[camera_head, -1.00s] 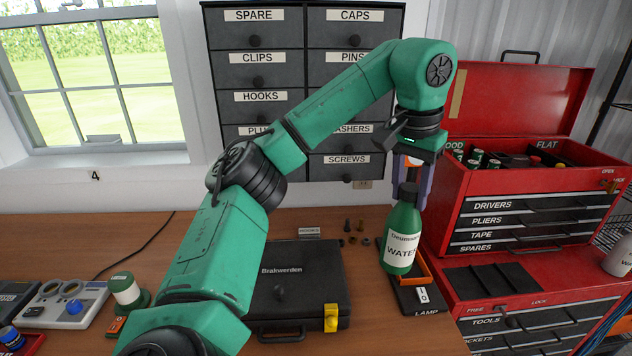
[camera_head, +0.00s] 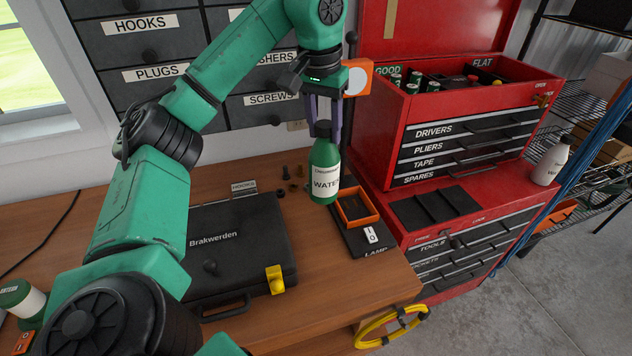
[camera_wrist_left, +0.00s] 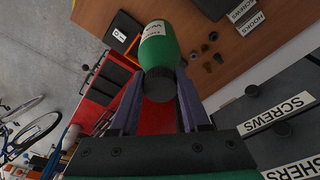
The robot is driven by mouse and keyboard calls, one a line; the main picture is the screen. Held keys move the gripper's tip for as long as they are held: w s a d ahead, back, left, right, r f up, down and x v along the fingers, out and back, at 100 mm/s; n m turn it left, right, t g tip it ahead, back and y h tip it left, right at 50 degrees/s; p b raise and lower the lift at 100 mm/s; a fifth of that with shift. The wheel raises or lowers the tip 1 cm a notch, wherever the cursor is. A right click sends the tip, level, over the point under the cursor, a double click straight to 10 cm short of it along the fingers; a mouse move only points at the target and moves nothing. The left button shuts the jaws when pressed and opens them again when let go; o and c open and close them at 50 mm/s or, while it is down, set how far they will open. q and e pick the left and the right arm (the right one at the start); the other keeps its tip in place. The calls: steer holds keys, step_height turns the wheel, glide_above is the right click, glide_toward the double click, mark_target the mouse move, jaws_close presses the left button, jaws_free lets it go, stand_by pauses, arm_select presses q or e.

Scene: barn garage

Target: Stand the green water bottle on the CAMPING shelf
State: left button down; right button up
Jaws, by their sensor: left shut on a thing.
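The green water bottle (camera_head: 324,172) has a white label reading WATER and a dark cap. In the left wrist view the bottle (camera_wrist_left: 158,46) sits between the fingers of the left gripper (camera_wrist_left: 158,88), cap toward the camera. I cannot tell exactly how far its bottom is above the bench. No shelf labelled CAMPING is readable; part of a wire shelf rack (camera_head: 575,135) shows at the far right. My right gripper is not in view.
A black Brakwerden case (camera_head: 235,250) and a lamp base (camera_head: 370,238) with an orange tray (camera_head: 357,208) lie on the wooden bench (camera_head: 345,290). A red tool chest (camera_head: 470,125) stands right of the bench, with a white bottle (camera_head: 551,163) on its lower top. Grey floor (camera_head: 540,300) is open at lower right.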

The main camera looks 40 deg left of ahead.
mark_target(323, 181)
arm_select(q)
steer(key=f+b, duration=0.1)
steer(key=f, duration=0.2)
steer(key=f+b, duration=0.1)
steer(key=f, duration=0.2)
steer(key=shift+w+a+f, duration=0.15)
steer(key=shift+w+f, duration=0.05)
steer(key=shift+f, duration=0.2)
steer(key=f+p, duration=0.2)
steer(key=f, duration=0.4)
steer(key=shift+s, duration=0.2)
steer(key=shift+w+f, duration=0.2)
steer(key=shift+f, duration=0.25)
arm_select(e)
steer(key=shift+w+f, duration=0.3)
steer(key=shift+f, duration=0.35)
arm_select(q)
steer(key=shift+f, duration=0.1)
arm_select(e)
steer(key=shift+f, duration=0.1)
arm_select(q)
steer(key=shift+c, duration=1.9)
jaws_free()
steer(key=shift+s, duration=0.15)
